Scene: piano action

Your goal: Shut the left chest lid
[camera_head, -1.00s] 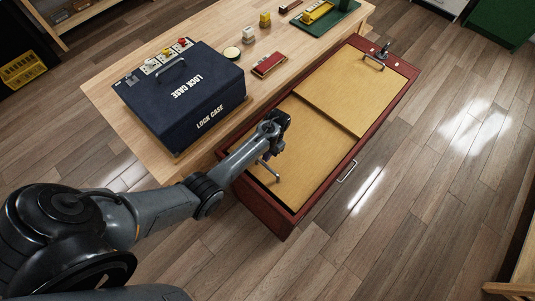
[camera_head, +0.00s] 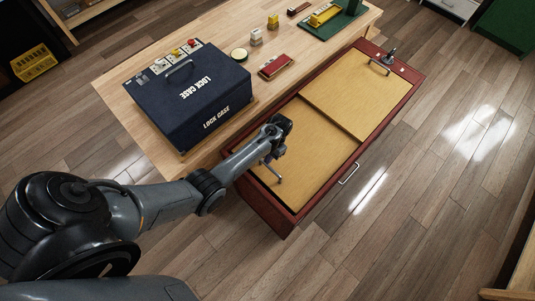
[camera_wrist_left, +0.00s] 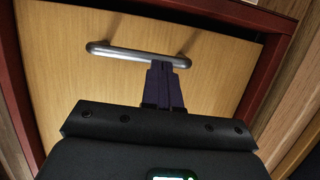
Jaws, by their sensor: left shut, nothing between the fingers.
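The red chest (camera_head: 269,212) has two light wood lids, both lying flat within its frame. The left lid (camera_head: 305,140) is the nearer one and carries a grey bar handle (camera_head: 272,172). In the left wrist view this handle (camera_wrist_left: 135,52) crosses the lid (camera_wrist_left: 75,85). My left gripper (camera_head: 279,153) is over the left lid beside the handle. Its fingers (camera_wrist_left: 165,65) are shut and empty, with the tips at the handle's right end; I cannot tell whether they touch it. The right lid (camera_head: 360,90) has its own handle (camera_head: 379,67). My right gripper is not in view.
A wooden table (camera_head: 125,95) runs along the chest's left side. A dark blue lock case (camera_head: 190,95) stands on it, close to my left arm. A red box (camera_head: 275,66) and a green tray (camera_head: 335,24) lie farther back. The floor right of the chest is clear.

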